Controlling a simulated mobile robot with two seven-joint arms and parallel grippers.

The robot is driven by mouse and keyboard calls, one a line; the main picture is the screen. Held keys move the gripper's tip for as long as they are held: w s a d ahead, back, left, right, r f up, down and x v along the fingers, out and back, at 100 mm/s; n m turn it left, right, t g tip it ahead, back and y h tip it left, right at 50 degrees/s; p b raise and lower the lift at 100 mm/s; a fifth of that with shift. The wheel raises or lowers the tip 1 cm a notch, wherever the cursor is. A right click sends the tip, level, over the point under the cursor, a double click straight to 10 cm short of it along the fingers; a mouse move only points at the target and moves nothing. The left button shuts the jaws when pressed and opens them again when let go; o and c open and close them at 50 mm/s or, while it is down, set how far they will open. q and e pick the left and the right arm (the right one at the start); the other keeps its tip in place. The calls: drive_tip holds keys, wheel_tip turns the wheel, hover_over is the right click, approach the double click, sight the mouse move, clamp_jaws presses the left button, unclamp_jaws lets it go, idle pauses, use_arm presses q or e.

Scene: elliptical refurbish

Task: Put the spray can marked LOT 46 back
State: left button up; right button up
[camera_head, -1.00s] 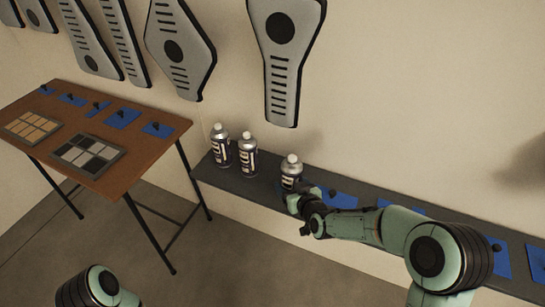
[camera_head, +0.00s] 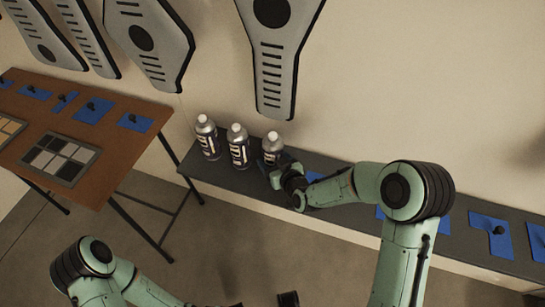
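Three white-capped spray cans with dark labels are at the grey wall shelf (camera_head: 230,184): a left one (camera_head: 207,139), a middle one (camera_head: 238,147) and a right one (camera_head: 272,148). Their lot marks are too small to read. My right gripper (camera_head: 272,168) is at the lower part of the right can and seems shut on it; the fingers are mostly hidden behind my wrist. A blue patch shows beside this can. My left arm comes in at the bottom left; its gripper (camera_head: 262,302) barely shows as dark parts at the bottom edge, opening unclear.
A brown table (camera_head: 100,140) on the left bears blue patches with black knobs and a tile tray (camera_head: 58,159). More blue patches (camera_head: 492,236) lie along the shelf to the right. Grey panels (camera_head: 272,60) hang above the shelf.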

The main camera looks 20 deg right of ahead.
drive_tip(key=shift+s+a+r, duration=0.15)
drive_tip(key=shift+r, duration=0.1)
drive_tip(key=shift+f, duration=0.25)
drive_tip(key=o, duration=1.5)
